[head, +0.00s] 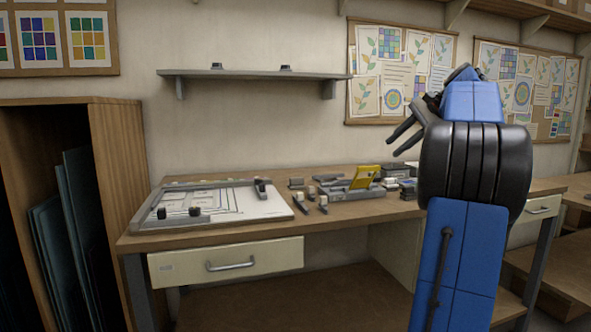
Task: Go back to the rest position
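My gripper (402,140) is at the end of my blue and black arm, on the right side of the head view. It is raised above the workbench, in front of the wall. Its two dark fingers point left and downward and are spread apart, with nothing visible between them. The arm hides part of the bench's right side and part of the pinboard behind it.
The wooden workbench (140,240) holds a white board with clamps (255,208), small tools (312,205) and a grey holder with a yellow item (366,177). A wall shelf (240,75) hangs above. A cabinet with glass sheets (70,215) stands left.

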